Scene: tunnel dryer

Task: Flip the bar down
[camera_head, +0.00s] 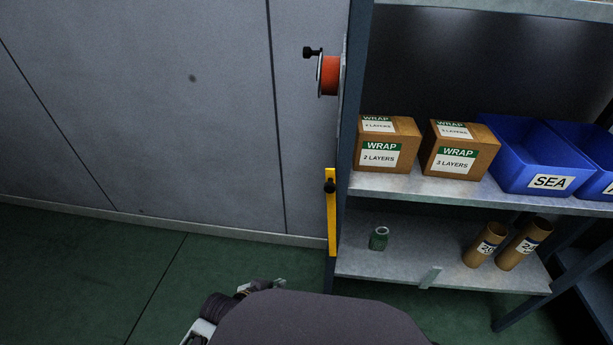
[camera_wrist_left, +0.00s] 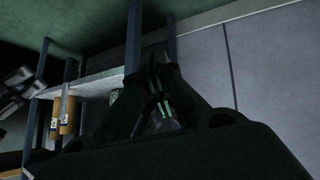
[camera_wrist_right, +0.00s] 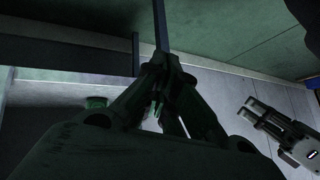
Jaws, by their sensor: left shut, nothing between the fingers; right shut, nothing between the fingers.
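A yellow bar (camera_head: 331,215) stands upright along the shelf's left post, with a black knob (camera_head: 329,186) on its upper part. My left gripper (camera_head: 278,283) is low in the head view, left of and below the bar and apart from it; a dark part of my own body partly hides it. In the left wrist view its fingers (camera_wrist_left: 158,92) are shut and empty. My right gripper is hidden in the head view. In the right wrist view its fingers (camera_wrist_right: 160,88) are shut and empty. I cannot make out the yellow bar in either wrist view.
An orange reel (camera_head: 330,76) with a black knob is mounted above the bar. The shelf (camera_head: 450,189) holds wrap boxes (camera_head: 462,150) and blue bins (camera_head: 520,150). A green jar (camera_head: 379,238) and brown tubes (camera_head: 485,245) stand below. The floor left of the shelf is clear.

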